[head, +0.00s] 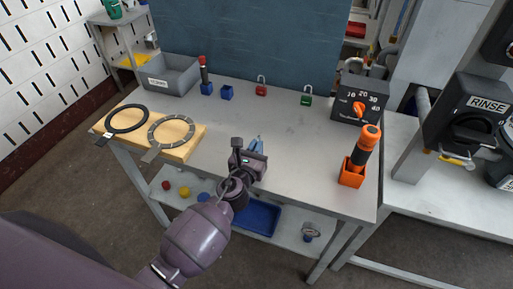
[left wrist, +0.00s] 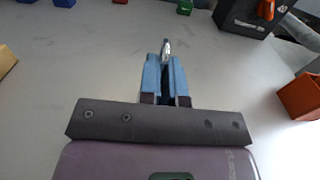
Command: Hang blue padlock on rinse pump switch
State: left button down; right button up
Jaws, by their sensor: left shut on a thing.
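My left gripper (head: 250,155) is over the middle of the grey table, shut on the blue padlock (head: 257,145). In the left wrist view the blue padlock (left wrist: 152,72) points away from the gripper (left wrist: 165,98), with its silver shackle (left wrist: 166,48) at the far end. Whether it touches the tabletop is hard to tell. The rinse pump switch (head: 473,132) is a black box labelled RINSE with a dark rotary knob, at the far right, well away from the gripper. My right gripper is not in view.
A red padlock (head: 261,87) and a green padlock (head: 307,96) stand at the table's back. A dial box (head: 360,103) and an orange holder (head: 351,173) with an orange-handled tool are on the right. A grey bin (head: 172,75) and a wooden board (head: 185,147) with rings are left.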

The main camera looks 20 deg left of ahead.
pick_arm(q)
jog(key=shift+f, duration=0.15)
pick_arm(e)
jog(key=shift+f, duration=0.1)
pick_arm(q)
jog(key=c, duration=1.3)
grip_release()
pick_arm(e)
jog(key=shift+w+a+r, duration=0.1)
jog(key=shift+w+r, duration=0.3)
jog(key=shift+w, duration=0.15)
